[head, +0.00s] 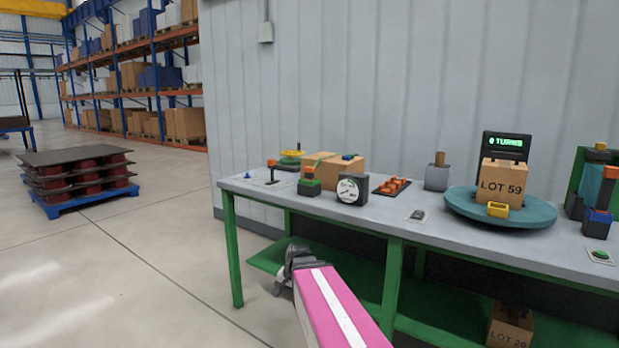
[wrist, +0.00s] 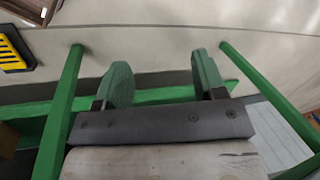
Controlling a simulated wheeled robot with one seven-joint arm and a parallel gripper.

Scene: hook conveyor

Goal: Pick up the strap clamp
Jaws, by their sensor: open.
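I cannot tell for certain which object is the strap clamp. A small yellow block-like piece with an opening (head: 497,209) sits at the front of the teal turntable (head: 537,215), against the LOT 59 carton (head: 502,182), and may be it. A small dark piece (head: 417,214) lies on a pale card on the bench. My gripper (wrist: 162,74) is open, with nothing between its two green-grey fingers in the wrist view. In the head view my gripper (head: 286,272) is low, in front of the bench's left part and below its top, well away from these pieces.
The grey bench (head: 455,240) has green legs and a green lower shelf (head: 268,258). On it stand a round dial (head: 352,189), cartons (head: 335,172), an orange-piece tray (head: 391,186) and a turns display (head: 506,144). A loaded blue pallet (head: 88,200) stands left; floor between is clear.

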